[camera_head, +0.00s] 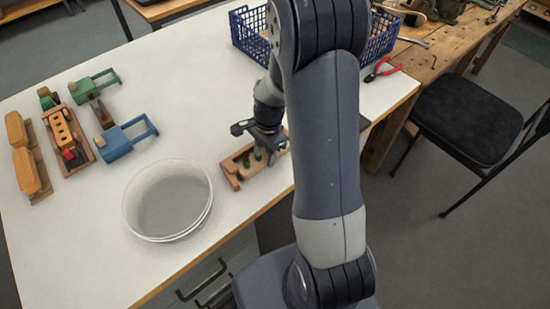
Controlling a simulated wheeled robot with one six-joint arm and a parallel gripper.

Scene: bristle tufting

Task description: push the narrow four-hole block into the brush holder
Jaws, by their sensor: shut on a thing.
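A light wooden brush holder (233,176) lies near the table's front edge, with dark green tufts (246,161) showing in it. My gripper (270,143) is low over its right part, pointing down. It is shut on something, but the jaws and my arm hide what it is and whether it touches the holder. A narrow yellowish block with a row of holes (61,124) lies in a brown wooden tray at the left of the table, well away from my gripper. I cannot tell whether another such block is in my jaws.
A clear round dish (168,200) stands left of the holder. Blue (125,139) and green (95,84) clamp-like pieces and orange blocks (31,170) lie further left. A blue basket (248,38) stands behind my arm, with red-handled pliers (382,70) to its right. The table's middle is clear.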

